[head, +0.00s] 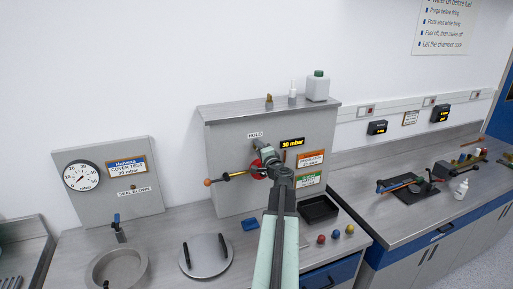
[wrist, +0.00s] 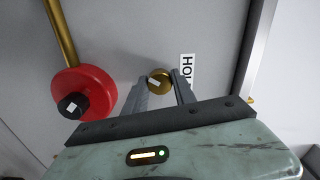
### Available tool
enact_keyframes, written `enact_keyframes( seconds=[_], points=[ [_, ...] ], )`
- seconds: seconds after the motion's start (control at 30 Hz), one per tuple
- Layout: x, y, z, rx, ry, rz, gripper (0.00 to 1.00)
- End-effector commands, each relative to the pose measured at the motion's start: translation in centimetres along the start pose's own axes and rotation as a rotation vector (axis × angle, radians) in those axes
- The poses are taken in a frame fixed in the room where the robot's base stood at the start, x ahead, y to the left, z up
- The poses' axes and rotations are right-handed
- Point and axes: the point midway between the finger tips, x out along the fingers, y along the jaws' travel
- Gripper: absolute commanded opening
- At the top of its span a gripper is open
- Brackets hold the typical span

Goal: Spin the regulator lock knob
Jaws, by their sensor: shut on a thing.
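The regulator lock knob (wrist: 159,80) is a small brass knob with a pale mark on its face, on a grey panel beside the HOLD label (wrist: 187,72). My gripper (wrist: 160,88) has one finger on each side of the knob and is shut on it. In the head view my gripper (head: 262,149) is up against the grey panel (head: 230,155), just below the HOLD label, and hides most of the knob. A red round knob (wrist: 96,88) with a black hub sits left of my gripper in the wrist view, apart from it.
A brass rod with an orange ball end (head: 207,182) sticks out left of my gripper. A 30 mbar display (head: 292,142) is close on the right.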

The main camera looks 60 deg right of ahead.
Motion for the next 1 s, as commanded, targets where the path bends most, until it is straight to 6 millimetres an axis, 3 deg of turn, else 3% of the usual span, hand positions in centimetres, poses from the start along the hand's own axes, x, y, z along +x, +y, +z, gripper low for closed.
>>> enact_keyframes(
  seconds=[0.27, 0.6, 1.0],
  points=[
    [0.02, -0.02, 0.11, 0.038, -0.002, 0.000, 0.00],
    [0.03, -0.03, 0.12, 0.643, -0.003, 0.000, 0.00],
    [0.04, -0.04, 0.14, 0.760, -0.003, 0.000, 0.00]
  ],
)
